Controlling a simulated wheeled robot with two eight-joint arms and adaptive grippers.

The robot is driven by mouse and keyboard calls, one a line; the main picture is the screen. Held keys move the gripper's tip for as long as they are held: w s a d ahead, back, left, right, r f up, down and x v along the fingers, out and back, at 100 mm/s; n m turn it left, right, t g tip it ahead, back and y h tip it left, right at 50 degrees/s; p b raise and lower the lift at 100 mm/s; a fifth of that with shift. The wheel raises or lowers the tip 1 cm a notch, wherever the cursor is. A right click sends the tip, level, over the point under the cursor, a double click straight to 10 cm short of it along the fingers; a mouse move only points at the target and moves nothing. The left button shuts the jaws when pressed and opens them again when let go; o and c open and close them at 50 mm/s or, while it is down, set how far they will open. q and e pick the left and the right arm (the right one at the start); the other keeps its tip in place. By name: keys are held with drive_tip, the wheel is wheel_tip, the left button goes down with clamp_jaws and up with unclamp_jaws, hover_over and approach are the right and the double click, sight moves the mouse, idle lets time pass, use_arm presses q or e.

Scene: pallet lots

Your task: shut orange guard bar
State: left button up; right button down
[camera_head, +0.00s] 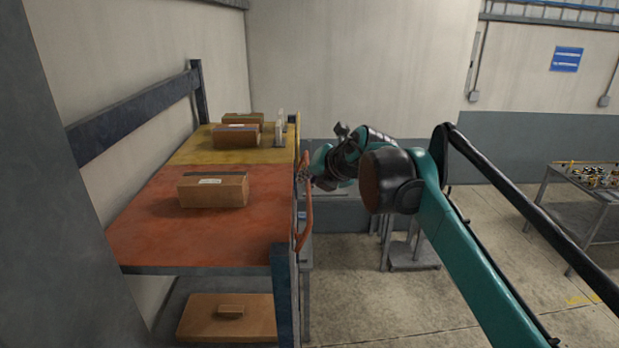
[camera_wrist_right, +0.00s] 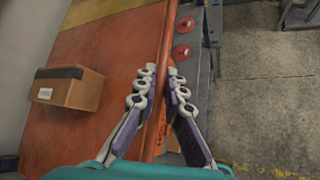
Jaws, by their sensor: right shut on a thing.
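The orange guard bar (camera_head: 308,215) runs along the right edge of the shelf's orange deck (camera_head: 150,240) in the head view. My right gripper (camera_head: 306,174) reaches it from the right and is shut on its upper part. In the right wrist view the bar (camera_wrist_right: 169,35) passes between the fingers of my right gripper (camera_wrist_right: 161,75), with one finger on each side. The bar lies beside the deck edge there; the exact gap cannot be told. The gripper partly hides the bar in the head view. My left gripper is not in view.
A cardboard box (camera_head: 213,190) sits on the orange deck, also in the wrist view (camera_wrist_right: 68,87). More boxes stand on the yellow deck (camera_head: 205,155). A blue-grey post (camera_head: 283,290) stands at the near corner. A table (camera_head: 590,185) stands far right.

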drive_tip(key=shift+a+n+h, duration=0.3)
drive_tip(key=shift+a+h, duration=0.1)
drive_tip(key=shift+s, duration=0.1)
drive_tip(key=c, duration=1.9)
unclamp_jaws()
drive_tip(key=v, duration=1.1)
drive_tip(key=shift+s+r, duration=0.25)
drive_tip(key=shift+r, duration=0.15)
